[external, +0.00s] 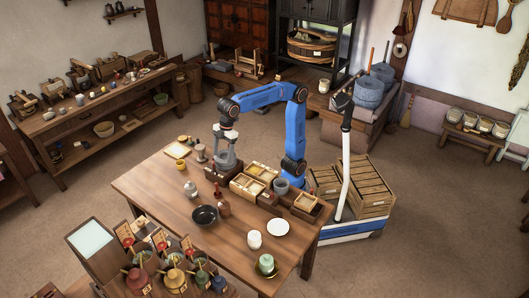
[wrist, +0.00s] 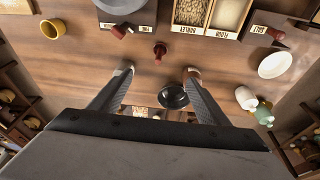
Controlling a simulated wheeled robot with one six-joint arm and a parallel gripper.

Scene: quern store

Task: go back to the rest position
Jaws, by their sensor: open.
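My gripper (external: 227,160) hangs from the blue arm above the back-left part of the wooden table (external: 165,205), pointing down. In the wrist view my gripper (wrist: 156,70) shows its two grey fingers spread wide apart, with nothing held between them. A small dark red, bottle-like piece (wrist: 160,50) and a black bowl (wrist: 173,97) show in the gap between the fingers, lower down on the table.
Labelled boxes of grain and flour (wrist: 208,14) stand near the gripper, beside a grey round stone (wrist: 120,4) with a red handle.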

